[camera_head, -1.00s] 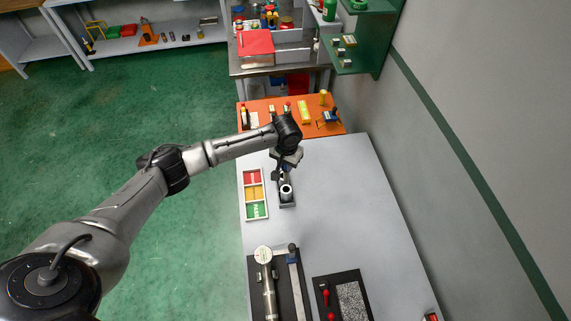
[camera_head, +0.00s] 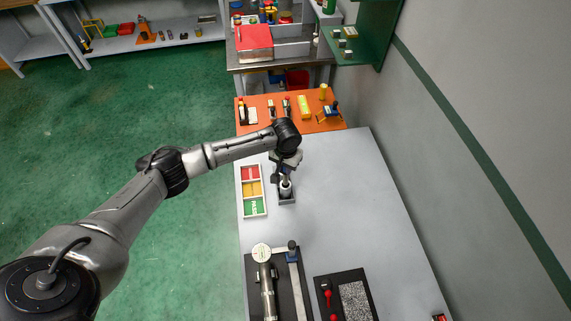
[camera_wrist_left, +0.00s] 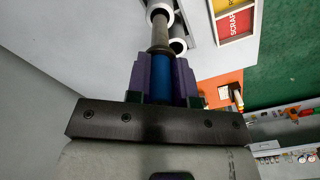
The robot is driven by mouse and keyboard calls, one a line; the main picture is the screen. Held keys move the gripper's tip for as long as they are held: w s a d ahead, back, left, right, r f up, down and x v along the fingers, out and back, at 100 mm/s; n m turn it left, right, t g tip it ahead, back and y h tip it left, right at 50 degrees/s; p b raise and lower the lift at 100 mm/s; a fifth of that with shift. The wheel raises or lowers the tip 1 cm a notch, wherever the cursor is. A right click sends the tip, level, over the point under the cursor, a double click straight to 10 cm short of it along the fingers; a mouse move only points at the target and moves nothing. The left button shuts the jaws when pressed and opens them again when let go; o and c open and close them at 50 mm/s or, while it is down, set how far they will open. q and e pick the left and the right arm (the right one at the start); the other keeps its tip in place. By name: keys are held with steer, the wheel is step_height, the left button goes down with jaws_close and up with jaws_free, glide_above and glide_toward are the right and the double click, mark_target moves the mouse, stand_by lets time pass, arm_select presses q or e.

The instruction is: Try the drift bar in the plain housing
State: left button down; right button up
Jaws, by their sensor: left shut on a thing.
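My left gripper (camera_head: 284,172) is at the grey holder (camera_head: 287,201) on the grey table. In the left wrist view its purple fingers (camera_wrist_left: 162,80) are shut on the blue grip of the drift bar (camera_wrist_left: 161,68). The bar's metal shaft points away from the fingers, and its far end overlaps the mouth of a pale ring-ended housing (camera_wrist_left: 160,7). I cannot tell how deep it sits. A second pale ring (camera_wrist_left: 178,46) shows beside the shaft. I cannot tell which is the plain housing. My right gripper is out of view.
A tray (camera_head: 253,191) with red, yellow and green sections lies left of the holder. A dark plate with a gauge (camera_head: 261,252) and a black panel with red handles (camera_head: 343,297) lie nearer. An orange bench (camera_head: 262,126) stands beyond.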

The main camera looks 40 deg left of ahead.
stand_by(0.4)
arm_select(q)
steer(key=shift+p, duration=0.5)
stand_by(1.0)
steer(key=shift+p, duration=0.6)
steer(key=shift+f, duration=0.55)
stand_by(0.7)
steer(key=shift+f, duration=0.3)
steer(key=shift+f+b, duration=0.3)
steer(key=shift+f, duration=0.15)
stand_by(0.6)
steer(key=shift+f, duration=0.45)
stand_by(0.5)
